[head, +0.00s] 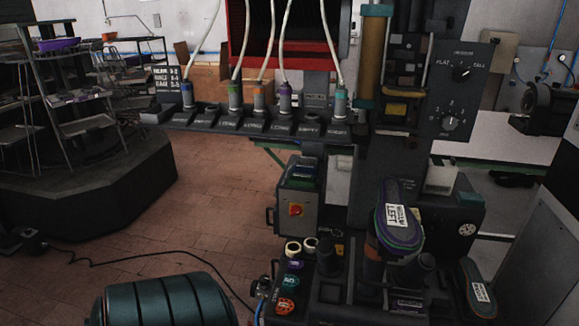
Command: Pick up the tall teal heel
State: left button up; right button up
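I cannot pick out a tall teal heel for certain. A layered sole with a "LEFT" label (398,217) sits on the press in front of the column. A second labelled sole (477,289) leans at the lower right. Neither of my grippers shows in the head view.
A dark press column with a two-knob panel (460,90) stands right of centre. A hose rack (265,122) reaches left from it. A dark shelf carousel (85,125) is at the left. A ribbed teal drum (165,300) is at the bottom. Brick floor (200,220) lies open between.

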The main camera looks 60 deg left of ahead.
aim_at(291, 284)
jog(key=u, duration=1.85)
